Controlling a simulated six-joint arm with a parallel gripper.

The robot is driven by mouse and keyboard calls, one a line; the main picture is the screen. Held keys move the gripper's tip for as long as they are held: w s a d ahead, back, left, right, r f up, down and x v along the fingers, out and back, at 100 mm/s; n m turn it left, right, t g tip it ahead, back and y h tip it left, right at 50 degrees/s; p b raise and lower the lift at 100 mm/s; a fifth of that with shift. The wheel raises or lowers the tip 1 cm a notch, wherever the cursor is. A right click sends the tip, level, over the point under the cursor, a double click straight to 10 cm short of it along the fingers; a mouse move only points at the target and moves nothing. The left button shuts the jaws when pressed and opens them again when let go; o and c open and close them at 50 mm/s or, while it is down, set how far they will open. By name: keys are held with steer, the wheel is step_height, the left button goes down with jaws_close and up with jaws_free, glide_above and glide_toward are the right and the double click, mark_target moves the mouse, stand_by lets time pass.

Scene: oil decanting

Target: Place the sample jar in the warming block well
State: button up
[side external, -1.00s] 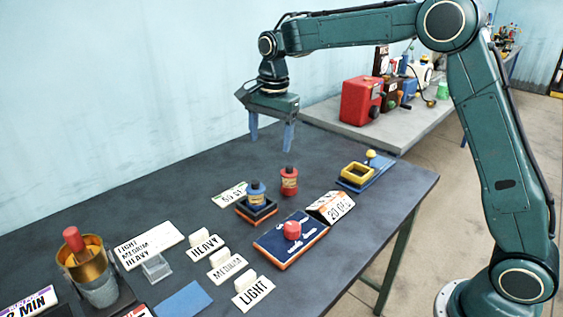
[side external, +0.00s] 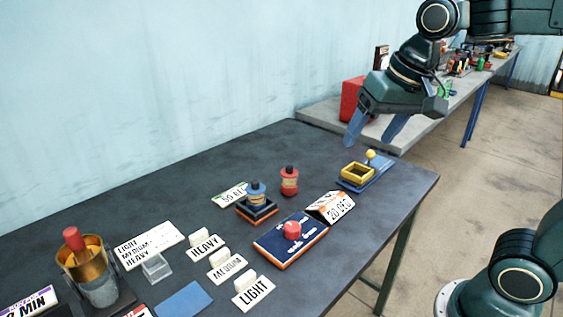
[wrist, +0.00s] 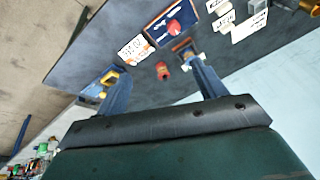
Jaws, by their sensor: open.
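Two small jars stand upright: a red jar with a dark cap (side external: 289,182) on the bare table, and a blue-topped jar (side external: 256,190) on a dark square block with orange trim (side external: 257,213). A yellow square frame (side external: 357,173) sits on a blue base with a yellow ball. I cannot tell which is the sample jar or which piece is the warming block. My gripper (side external: 371,142) is open and empty, tilted, above the table's far right part near the yellow frame. The red jar (wrist: 162,71) shows between the fingers in the wrist view.
HEAVY, MEDIUM and LIGHT cards (side external: 254,291) and a brass cup with a red-topped piece (side external: 86,258) are nearer. A grey bench (side external: 330,110) with a red box lies behind.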

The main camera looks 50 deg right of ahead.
steer(key=s+f+n+t, duration=0.1)
steer(key=s+f+n, duration=0.3)
steer(key=s, duration=0.6)
steer(key=shift+s+d+f+n, duration=0.15)
steer(key=shift+d+n, duration=0.05)
steer(key=shift+n, duration=0.2)
